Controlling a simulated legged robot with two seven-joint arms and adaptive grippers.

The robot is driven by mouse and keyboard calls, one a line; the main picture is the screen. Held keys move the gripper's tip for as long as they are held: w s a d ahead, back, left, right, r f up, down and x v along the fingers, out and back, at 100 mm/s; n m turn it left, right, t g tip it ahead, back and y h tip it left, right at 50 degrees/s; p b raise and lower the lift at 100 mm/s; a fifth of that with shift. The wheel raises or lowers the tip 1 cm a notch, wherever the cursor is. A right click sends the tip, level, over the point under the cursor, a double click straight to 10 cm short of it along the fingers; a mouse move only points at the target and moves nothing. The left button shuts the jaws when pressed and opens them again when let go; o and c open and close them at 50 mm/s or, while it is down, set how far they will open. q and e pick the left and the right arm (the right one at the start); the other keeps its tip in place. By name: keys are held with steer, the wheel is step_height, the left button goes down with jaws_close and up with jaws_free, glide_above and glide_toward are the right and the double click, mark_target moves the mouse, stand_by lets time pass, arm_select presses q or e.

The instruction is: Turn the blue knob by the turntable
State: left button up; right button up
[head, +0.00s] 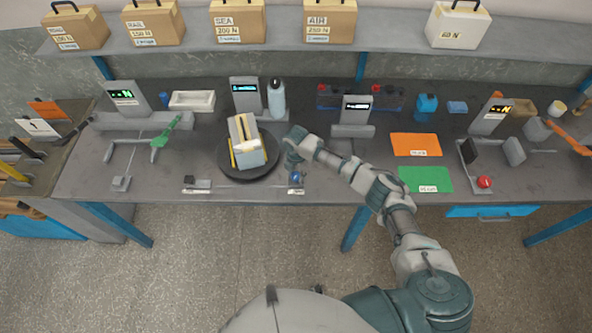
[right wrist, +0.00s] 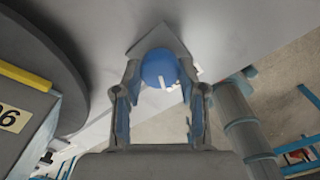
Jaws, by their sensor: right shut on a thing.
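The blue knob (head: 296,178) sits at the front edge of the bench, just right of the turntable (head: 273,158). In the right wrist view the knob (right wrist: 158,66) is round with a white mark and lies between my fingertips. My right gripper (right wrist: 160,80) is shut on it, a finger at either side. In the head view the right gripper (head: 295,158) comes down over the knob from the right. The dark, round turntable carries a tilted-looking box (head: 245,148) with a yellow strip. My left gripper is not in view.
A green clamp-like tool (head: 166,133) lies left of the turntable. A bottle (head: 277,100) and a display unit (head: 245,95) stand behind it. Orange (head: 415,145) and green (head: 425,179) mats lie to the right. Several cases stand on the shelf (head: 380,42) above.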

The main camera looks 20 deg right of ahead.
mark_target(296, 174)
steer(key=m+p, duration=0.2)
steer(key=m, duration=0.1)
steer(key=shift+r+m+p, duration=0.1)
steer(key=shift+m+p, duration=0.2)
steer(key=shift+p, duration=0.05)
steer(key=shift+m+p, duration=0.9)
steer(key=shift+m, duration=0.6)
steer(key=o, duration=1.1)
steer(key=shift+w, duration=0.1)
steer(key=shift+o, duration=0.2)
step_height(296, 174, up, 12)
